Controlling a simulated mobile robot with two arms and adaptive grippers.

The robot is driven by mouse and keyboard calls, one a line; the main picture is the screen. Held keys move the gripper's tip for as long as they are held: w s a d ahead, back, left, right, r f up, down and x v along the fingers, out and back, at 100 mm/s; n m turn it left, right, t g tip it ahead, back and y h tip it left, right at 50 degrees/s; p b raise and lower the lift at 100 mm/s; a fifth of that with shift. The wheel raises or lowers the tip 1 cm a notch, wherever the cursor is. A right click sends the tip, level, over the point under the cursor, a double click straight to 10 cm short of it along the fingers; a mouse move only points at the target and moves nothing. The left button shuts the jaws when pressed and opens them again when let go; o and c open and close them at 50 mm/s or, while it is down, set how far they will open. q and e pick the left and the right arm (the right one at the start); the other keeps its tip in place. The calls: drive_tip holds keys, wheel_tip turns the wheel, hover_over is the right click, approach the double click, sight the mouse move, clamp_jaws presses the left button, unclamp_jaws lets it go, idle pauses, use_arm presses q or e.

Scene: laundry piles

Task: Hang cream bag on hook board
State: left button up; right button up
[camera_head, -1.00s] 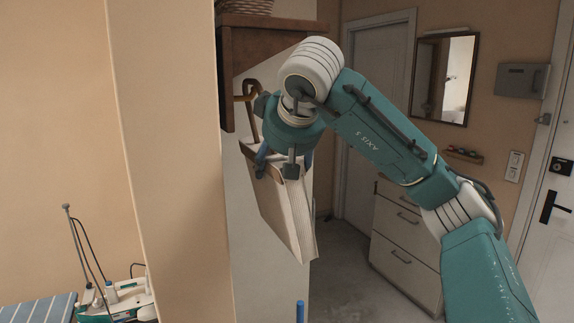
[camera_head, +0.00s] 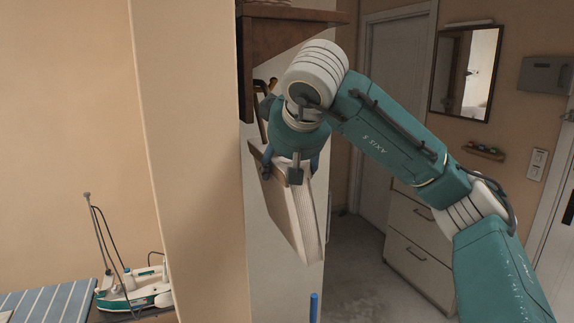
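The cream bag (camera_head: 298,215) hangs tilted below my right gripper (camera_head: 291,170), beside a light wall panel. It is flat, with a brown upper edge. My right gripper appears shut on the bag's top; the fingers partly cover it. A thin brown curved piece (camera_head: 262,122) shows just left of the gripper, partly hidden; I cannot tell whether it is the bag's handle or a hook. The hook board cannot be clearly made out. My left gripper is not in view.
A brown wooden shelf (camera_head: 284,38) juts out above the gripper. A wall corner (camera_head: 190,160) stands to the left. A drawer cabinet (camera_head: 418,240), a mirror (camera_head: 466,72) and a door (camera_head: 392,90) are behind the arm.

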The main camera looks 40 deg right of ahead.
drive_tip(key=o, duration=1.9)
drive_tip(key=shift+c, duration=0.2)
